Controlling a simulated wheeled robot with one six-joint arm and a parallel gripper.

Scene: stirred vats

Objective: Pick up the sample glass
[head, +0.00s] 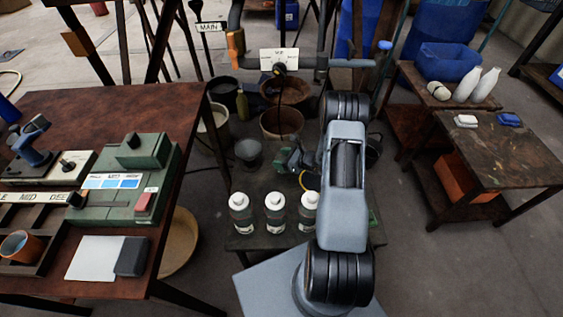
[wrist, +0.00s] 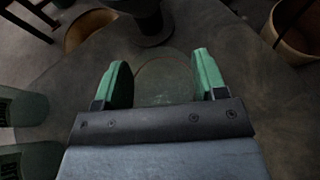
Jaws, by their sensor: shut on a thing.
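The sample glass (wrist: 160,80) shows in the wrist view as a clear, faintly green round shape between the two green fingers. My gripper (wrist: 160,68) is shut on it, with one finger on each side. In the head view my gripper (head: 291,159) is over the low dark table, just behind the white-capped bottles, partly hidden by my arm. I cannot make out the glass in the head view. Whether its base touches the tabletop is not clear.
Three white-capped bottles (head: 274,212) stand on the low table (head: 260,240). A dark grey pot (head: 248,152) and a brown vat (head: 281,123) are behind. A bench with a green device (head: 125,180) is at left, a brown table (head: 500,155) at right.

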